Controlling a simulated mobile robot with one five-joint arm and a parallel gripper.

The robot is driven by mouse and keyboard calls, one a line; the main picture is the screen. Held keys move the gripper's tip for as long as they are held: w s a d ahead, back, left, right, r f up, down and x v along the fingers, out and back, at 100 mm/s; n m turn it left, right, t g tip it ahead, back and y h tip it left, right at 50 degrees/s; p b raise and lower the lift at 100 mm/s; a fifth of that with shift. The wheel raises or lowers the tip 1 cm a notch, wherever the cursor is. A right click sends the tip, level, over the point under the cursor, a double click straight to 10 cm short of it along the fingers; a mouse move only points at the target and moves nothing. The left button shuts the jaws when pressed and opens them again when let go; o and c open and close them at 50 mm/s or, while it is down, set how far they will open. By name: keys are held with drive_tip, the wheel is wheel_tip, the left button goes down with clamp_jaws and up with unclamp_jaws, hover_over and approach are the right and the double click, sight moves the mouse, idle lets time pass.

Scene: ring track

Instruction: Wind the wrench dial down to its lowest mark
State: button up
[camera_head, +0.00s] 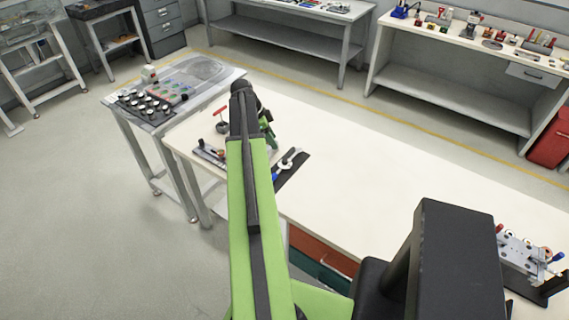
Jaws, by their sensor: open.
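What looks like the torque wrench (287,163) lies on a dark mat (293,173) near the left end of the pale workbench. It has a blue end, a pale round part that may be the dial, and a light metal end. Its marks are too small to read. My green arm rises across the picture just left of it and folds over at the dark elbow. A short piece of my forearm shows behind the elbow, above the wrench. My gripper's fingers are hidden behind my arm, so their distance from the wrench cannot be seen.
A dark fixture (208,152) and a red-handled tool (221,114) sit left of my arm. A side table (150,105) with several knobs adjoins the bench's left end. A metal fixture (522,255) stands at the right. The bench's middle is clear.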

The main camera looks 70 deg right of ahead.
sight(285, 160)
drive_tip(key=b+x, duration=0.9)
drive_tip(key=x, duration=0.2)
drive_tip(key=shift+f, duration=0.45)
drive_tip(key=shift+s+d+f+b, duration=0.15)
drive_tip(key=shift+f+b, duration=0.1)
drive_tip(key=shift+b, duration=0.2)
drive_tip(key=shift+r, duration=0.1)
clamp_jaws()
drive_tip(key=shift+s+d, duration=0.1)
drive_tip(key=shift+d, duration=0.1)
drive_tip(key=shift+a, duration=0.25)
